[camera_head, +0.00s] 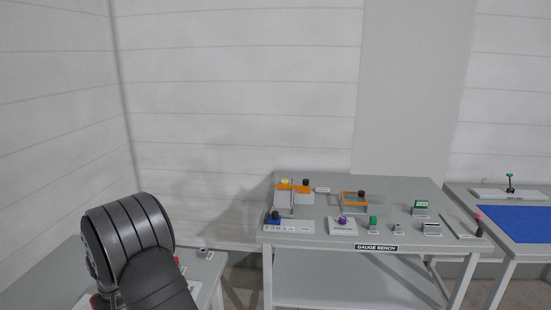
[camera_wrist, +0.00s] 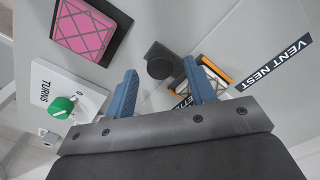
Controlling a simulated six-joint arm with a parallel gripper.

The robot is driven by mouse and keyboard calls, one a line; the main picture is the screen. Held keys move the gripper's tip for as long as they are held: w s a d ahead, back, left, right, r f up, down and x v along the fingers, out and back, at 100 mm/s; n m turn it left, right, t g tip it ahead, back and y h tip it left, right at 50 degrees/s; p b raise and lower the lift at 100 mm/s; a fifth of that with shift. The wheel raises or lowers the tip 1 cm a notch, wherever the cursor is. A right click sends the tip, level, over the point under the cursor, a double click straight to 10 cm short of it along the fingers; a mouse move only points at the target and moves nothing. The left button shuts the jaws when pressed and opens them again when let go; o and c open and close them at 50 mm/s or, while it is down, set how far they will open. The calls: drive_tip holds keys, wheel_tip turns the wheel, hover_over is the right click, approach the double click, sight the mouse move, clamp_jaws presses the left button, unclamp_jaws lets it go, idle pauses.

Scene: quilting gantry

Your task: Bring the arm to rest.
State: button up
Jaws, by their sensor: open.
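My gripper (camera_wrist: 162,88) shows in the wrist view, with two blue fingers spread apart and nothing held between them. A black cylindrical knob (camera_wrist: 159,64) lies beyond the fingertips, in the gap between them; I cannot tell how far below it is. In the head view, my dark arm rises at the lower left over a grey table (camera_head: 40,282). My gripper is hidden there.
The wrist view shows a pink quilted square (camera_wrist: 84,30), a white "TURNS" plate (camera_wrist: 60,83) with a green knob (camera_wrist: 61,107), and a "VENT NEST" label (camera_wrist: 275,62). The gauge bench (camera_head: 340,242) holds several fixtures. A blue-topped table (camera_head: 525,224) stands right.

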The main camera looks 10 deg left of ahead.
drive_tip(key=shift+f, duration=0.9)
drive_tip(key=shift+s, duration=0.25)
drive_tip(key=shift+w+r, duration=0.1)
drive_tip(key=shift+r, duration=0.05)
